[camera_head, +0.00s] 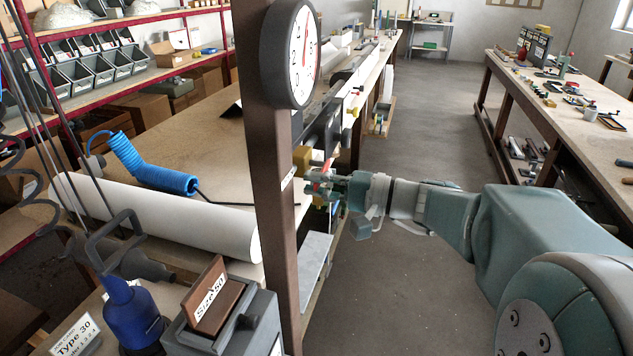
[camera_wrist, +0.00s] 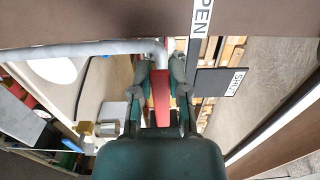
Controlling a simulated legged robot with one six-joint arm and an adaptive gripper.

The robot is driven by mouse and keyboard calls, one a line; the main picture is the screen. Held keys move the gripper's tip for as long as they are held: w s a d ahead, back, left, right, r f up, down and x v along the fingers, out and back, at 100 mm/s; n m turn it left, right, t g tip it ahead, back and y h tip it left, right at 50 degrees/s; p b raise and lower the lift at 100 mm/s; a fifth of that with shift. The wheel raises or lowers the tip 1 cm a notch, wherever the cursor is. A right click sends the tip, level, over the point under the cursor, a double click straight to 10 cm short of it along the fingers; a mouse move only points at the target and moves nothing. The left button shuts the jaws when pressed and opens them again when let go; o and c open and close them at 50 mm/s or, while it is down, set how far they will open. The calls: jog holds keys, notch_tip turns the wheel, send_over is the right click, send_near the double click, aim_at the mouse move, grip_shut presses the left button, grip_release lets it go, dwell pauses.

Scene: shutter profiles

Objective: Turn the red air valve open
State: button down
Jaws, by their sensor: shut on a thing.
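The red air valve lever (camera_wrist: 161,98) shows in the wrist view between my two fingers. My gripper (camera_wrist: 160,85) is shut on it, with one finger on each side. The lever's upper end lies near the bent end of a grey pipe (camera_wrist: 95,49). An OPEN label (camera_wrist: 202,17) is to the upper right of the lever, and a SHUT label (camera_wrist: 235,82) on a dark plate is to its right. In the head view my gripper (camera_head: 326,187) is just right of the brown post, with small red parts at its fingers. The valve body is mostly hidden there.
A brown post (camera_head: 273,200) with a round gauge (camera_head: 303,53) stands close to my gripper's left. A workbench (camera_head: 215,115) with a white roll (camera_head: 150,215) and a blue coiled hose (camera_head: 150,170) is on the left. The grey floor aisle (camera_head: 430,110) is clear.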

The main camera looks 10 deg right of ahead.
jog(key=shift+f, duration=0.25)
jog(key=c, duration=0.6)
grip_release()
jog(key=shift+r, duration=0.1)
jog(key=v, duration=1.2)
